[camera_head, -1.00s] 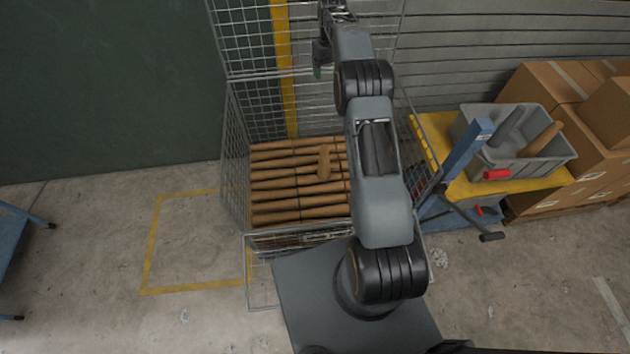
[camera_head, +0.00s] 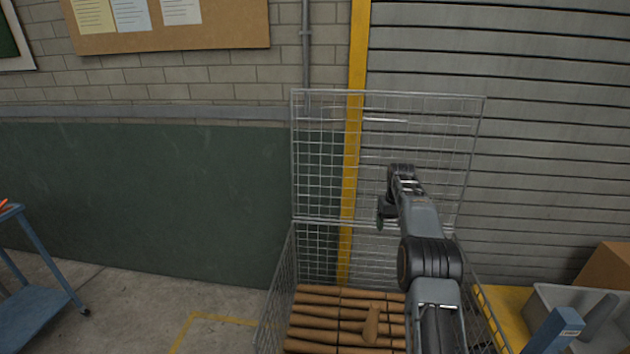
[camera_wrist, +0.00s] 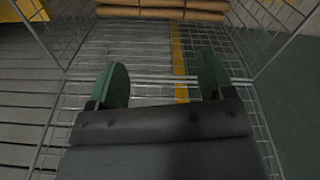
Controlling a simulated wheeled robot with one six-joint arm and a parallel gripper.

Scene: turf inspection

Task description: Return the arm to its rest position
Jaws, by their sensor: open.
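My gripper (camera_wrist: 163,84) shows in the wrist view with its two green finger pads apart and nothing between them. In the head view my gripper (camera_head: 381,214) is small at the end of my raised arm, in front of the wire mesh back of the cage. My arm extends up from the lower right of the head view, above the cage. The lower part of my arm is out of the frame.
A wire mesh cage (camera_head: 385,93) holds several brown rolls (camera_head: 325,317), with one short piece (camera_head: 371,322) lying across them. A grey bin (camera_head: 540,300) stands at right. A blue cart (camera_head: 38,310) stands at left. Floor between cart and cage is clear.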

